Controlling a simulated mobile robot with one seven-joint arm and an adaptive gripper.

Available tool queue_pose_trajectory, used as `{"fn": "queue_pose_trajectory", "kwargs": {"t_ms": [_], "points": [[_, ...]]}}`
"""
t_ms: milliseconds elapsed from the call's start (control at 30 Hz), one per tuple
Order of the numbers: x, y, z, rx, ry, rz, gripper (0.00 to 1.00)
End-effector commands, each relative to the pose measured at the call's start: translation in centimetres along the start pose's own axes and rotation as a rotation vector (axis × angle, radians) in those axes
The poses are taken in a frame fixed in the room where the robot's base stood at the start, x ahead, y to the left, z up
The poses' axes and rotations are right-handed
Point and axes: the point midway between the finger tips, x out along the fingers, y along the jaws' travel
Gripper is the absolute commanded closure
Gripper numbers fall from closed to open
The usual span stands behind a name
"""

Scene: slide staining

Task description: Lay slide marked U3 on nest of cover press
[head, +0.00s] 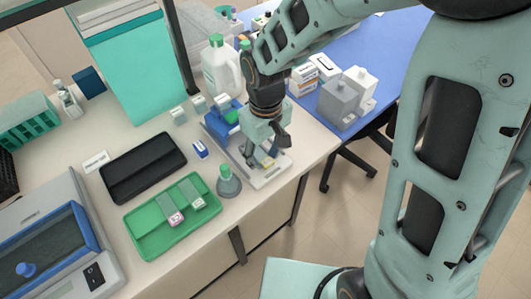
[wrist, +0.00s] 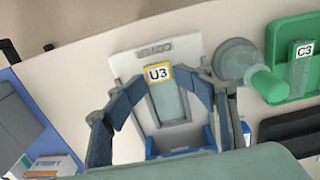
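The slide marked U3 (wrist: 171,104), a clear glass strip with a yellow-edged label, is between the fingertips of my gripper (wrist: 164,78), which are closed in on its label end. The cover press (wrist: 137,62) is a pale plate with upside-down lettering, below the slide in the wrist view. The slide lines up over the middle of the plate, where the nest is mostly hidden. I cannot tell whether it touches. In the head view my gripper (head: 268,146) is low over the press (head: 273,179), and a bit of yellow shows beneath it.
A grey bottle with a green cap (head: 228,182) stands close to the left of the press. A green tray (head: 150,243) holds other slides, one marked C3 (wrist: 303,50). A black tray (head: 140,168) lies behind. The bench's front edge is close to the press.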

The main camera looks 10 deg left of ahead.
Motion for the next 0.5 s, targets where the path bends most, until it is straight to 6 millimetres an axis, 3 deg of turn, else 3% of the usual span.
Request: {"fn": "queue_pose_trajectory", "kwargs": {"t_ms": [367, 500], "points": [[0.0, -0.1, 0.3, 0.000, -0.007, -0.002, 0.57], [-1.1, 0.0, 0.1, 0.001, -0.002, 0.001, 0.57]]}}
